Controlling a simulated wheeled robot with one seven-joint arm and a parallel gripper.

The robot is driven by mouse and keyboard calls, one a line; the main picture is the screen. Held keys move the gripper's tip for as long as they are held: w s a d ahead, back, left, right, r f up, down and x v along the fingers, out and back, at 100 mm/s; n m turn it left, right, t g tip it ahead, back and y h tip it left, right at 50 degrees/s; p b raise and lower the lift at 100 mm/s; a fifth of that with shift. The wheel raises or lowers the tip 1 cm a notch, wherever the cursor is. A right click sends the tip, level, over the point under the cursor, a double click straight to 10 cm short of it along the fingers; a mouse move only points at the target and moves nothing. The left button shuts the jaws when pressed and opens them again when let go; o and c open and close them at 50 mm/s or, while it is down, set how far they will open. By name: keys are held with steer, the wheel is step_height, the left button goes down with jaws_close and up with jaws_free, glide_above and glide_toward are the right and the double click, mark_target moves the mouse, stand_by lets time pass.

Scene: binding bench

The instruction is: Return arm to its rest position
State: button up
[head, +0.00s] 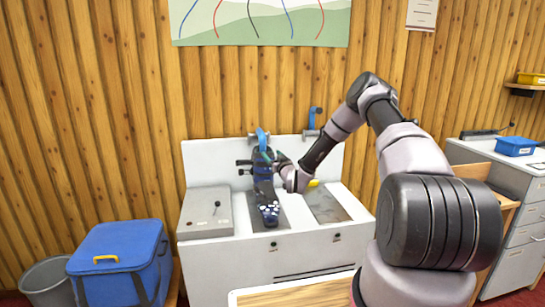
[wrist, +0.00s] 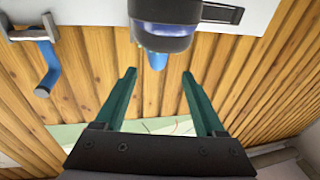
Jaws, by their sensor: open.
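My arm reaches from the right of the head view over a white bench unit. My gripper (head: 268,154) is at its end, beside the upper part of a dark blue bench machine (head: 263,176). In the wrist view my gripper (wrist: 159,75) shows two green fingers spread apart with nothing between them. The machine's rounded dark blue and grey part (wrist: 165,35) lies just beyond the fingertips, with a blue piece under it in the picture. I cannot tell whether a finger touches it.
A blue-handled fitting (head: 314,120) is on the unit's back panel and in the wrist view (wrist: 48,65). A blue cool box (head: 118,260) and grey bin (head: 48,282) stand left. A wooden surface (head: 300,293) is in front. Drawers with a blue tray (head: 515,147) stand right.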

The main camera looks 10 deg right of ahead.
steer(key=s+r+n+g, duration=0.1)
steer(key=s+r+g, duration=0.25)
steer(key=r, duration=1.05)
steer(key=s+d+r+m+g+h, duration=0.2)
steer(key=s+r+g, duration=0.2)
steer(key=s+r, duration=0.8)
steer(key=s+r+m+g, duration=0.2)
steer(key=s+r, duration=0.1)
steer(key=s, duration=1.5)
steer(key=s+d+r+m+g, duration=0.1)
steer(key=s+r+m+g, duration=0.1)
steer(key=s, duration=1.6)
steer(key=shift+s+d+r+m+y, duration=0.3)
steer(key=shift+r+m, duration=0.2)
steer(key=shift+m, duration=0.2)
steer(key=shift+w, duration=0.1)
